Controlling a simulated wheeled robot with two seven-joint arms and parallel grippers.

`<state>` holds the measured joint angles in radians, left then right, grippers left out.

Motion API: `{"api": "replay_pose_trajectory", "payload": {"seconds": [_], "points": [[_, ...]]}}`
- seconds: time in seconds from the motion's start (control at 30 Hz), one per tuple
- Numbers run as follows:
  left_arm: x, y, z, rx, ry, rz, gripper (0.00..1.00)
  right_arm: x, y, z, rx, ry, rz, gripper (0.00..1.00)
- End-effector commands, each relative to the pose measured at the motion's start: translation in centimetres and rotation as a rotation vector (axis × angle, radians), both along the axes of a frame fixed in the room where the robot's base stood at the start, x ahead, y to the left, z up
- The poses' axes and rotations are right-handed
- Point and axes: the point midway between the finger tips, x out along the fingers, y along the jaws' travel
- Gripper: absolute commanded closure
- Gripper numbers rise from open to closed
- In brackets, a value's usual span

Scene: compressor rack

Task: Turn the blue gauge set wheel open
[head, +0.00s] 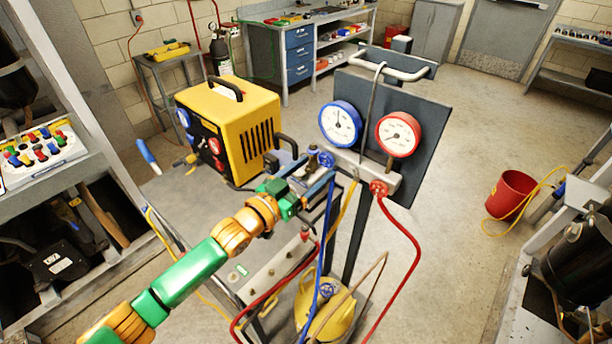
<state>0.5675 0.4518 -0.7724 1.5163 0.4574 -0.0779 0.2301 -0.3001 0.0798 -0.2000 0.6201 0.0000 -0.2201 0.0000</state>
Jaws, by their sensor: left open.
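The blue wheel (327,159) is at the left end of the grey manifold block (372,177), below the blue-rimmed gauge (340,124). A red wheel (379,188) is at the block's right end, below the red-rimmed gauge (398,134). My left gripper (321,164) reaches in from the lower left, with its two fingers apart and their tips close by the blue wheel, seemingly on either side of it. I cannot tell whether they touch it. My right gripper is out of view.
A yellow machine (232,125) stands behind and left of my left gripper. Blue, red and yellow hoses hang below the manifold. A dark panel (425,125) backs the gauges. A yellow tank (328,312) is below. A red bucket (511,193) stands on open floor at right.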

Motion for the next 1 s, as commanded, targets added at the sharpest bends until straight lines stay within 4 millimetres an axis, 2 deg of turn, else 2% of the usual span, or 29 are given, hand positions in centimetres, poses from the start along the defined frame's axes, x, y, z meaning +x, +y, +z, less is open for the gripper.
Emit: {"api": "replay_pose_trajectory", "payload": {"seconds": [0.1,0.27,0.7,0.77,0.87,0.93,1.0], "points": [[-1.8,1.3,-0.3,0.001,0.000,0.000,0.21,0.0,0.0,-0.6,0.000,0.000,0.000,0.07],[-3.3,2.5,-0.2,0.001,-0.001,0.000,0.21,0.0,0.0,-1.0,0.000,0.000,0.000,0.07],[-3.6,2.6,-0.1,0.000,0.000,0.000,0.21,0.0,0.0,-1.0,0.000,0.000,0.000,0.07],[-3.8,2.5,-0.5,0.006,0.015,0.002,0.21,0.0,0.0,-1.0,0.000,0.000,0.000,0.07],[-5.9,1.9,-4.1,0.060,0.138,0.034,0.21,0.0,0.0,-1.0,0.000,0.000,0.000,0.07],[-8.7,2.3,-7.9,0.135,0.291,0.087,0.21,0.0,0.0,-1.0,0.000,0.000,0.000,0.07],[-11.9,3.8,-11.4,0.219,0.452,0.155,0.21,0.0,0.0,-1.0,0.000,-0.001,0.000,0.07]]}}
